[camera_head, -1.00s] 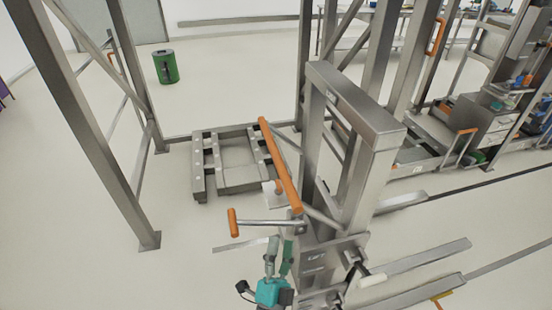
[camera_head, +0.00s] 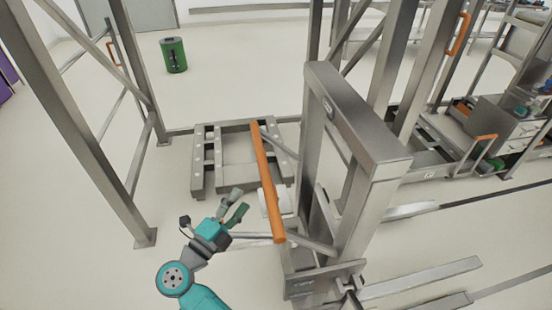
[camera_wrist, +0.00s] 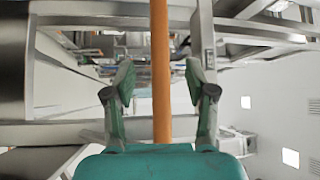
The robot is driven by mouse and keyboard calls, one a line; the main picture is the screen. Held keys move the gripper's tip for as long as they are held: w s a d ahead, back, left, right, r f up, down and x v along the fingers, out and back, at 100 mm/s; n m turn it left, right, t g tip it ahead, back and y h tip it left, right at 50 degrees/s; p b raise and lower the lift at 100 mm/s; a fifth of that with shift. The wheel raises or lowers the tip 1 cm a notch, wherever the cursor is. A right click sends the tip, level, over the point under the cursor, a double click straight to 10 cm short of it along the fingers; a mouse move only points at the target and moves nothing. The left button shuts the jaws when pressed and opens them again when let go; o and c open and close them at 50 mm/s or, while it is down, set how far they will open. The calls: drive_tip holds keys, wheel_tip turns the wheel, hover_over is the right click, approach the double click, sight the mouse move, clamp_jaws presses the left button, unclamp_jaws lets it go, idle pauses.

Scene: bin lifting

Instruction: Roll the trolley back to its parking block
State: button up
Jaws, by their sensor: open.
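The tall steel lifting trolley (camera_head: 345,115) stands at the centre right of the head view, with a long orange handle bar (camera_head: 264,170) on its near left side. My gripper (camera_head: 244,200) is open and empty, just left of the bar's lower half, fingers pointing towards it. In the wrist view the orange bar (camera_wrist: 160,70) runs upright between the two spread fingers (camera_wrist: 162,85), touching neither. The depth gap between them is unclear. The trolley's low fork legs (camera_head: 420,277) extend to the right. I cannot pick out a parking block with certainty.
A low steel frame (camera_head: 203,165) sits on the floor behind the bar, inside a tall steel post frame (camera_head: 75,125). A green bin (camera_head: 174,55) stands at the back. Another cart with an orange handle (camera_head: 485,138) is at right. The left floor is clear.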

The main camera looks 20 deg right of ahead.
sight(264, 172)
drive_tip(key=x, duration=1.2)
drive_tip(key=shift+f, duration=0.1)
clamp_jaws()
